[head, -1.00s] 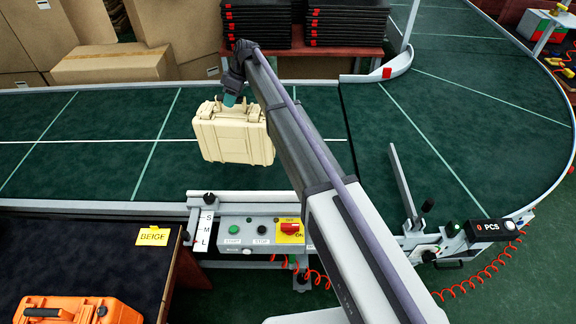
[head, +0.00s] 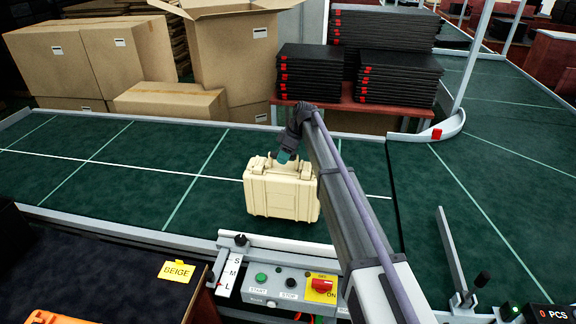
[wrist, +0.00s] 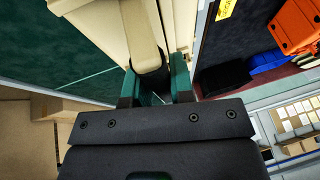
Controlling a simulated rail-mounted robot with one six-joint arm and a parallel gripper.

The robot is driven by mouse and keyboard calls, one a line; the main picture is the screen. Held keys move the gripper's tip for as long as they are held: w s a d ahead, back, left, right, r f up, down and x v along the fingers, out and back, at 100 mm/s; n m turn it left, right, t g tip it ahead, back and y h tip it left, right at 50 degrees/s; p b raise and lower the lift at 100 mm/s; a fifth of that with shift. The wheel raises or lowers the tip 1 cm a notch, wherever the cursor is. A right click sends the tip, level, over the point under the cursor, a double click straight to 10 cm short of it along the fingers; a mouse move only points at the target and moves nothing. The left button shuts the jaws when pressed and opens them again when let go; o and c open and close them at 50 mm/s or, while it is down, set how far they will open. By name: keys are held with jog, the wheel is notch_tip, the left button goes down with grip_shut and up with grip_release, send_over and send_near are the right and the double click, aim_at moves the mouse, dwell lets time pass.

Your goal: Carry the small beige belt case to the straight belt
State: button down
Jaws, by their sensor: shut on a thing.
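The beige case (head: 282,194) hangs upright by its top handle over the straight green belt (head: 95,190), at its near side. I cannot tell whether its underside touches the belt. My gripper (head: 286,156) is above the case with its fingers at the handle. In the wrist view, the green fingers of my gripper (wrist: 154,84) are closed on the handle of the beige case (wrist: 105,22). The wrist hides part of the case there.
A control panel (head: 282,283) stands at the belt's near edge, below the case. A dark table with a yellow BEIGE label (head: 177,271) is at the near left. Cardboard boxes (head: 172,101) and black stacks (head: 397,85) stand behind the belt. The belt left of the case is clear.

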aim_at(282, 170)
jog(key=shift+f, duration=0.1)
notch_tip(282, 170, down, 4)
jog(key=b, duration=0.3)
jog(key=shift+b, duration=0.35)
jog(key=shift+r, duration=0.3)
jog(key=c, duration=1.4)
grip_release()
jog(key=shift+f, duration=0.25)
jog(key=shift+c, duration=0.2)
jog(key=o, duration=0.4)
jog(key=shift+r, duration=0.1)
jog(key=shift+o, duration=0.2)
jog(key=shift+s+r, duration=0.1)
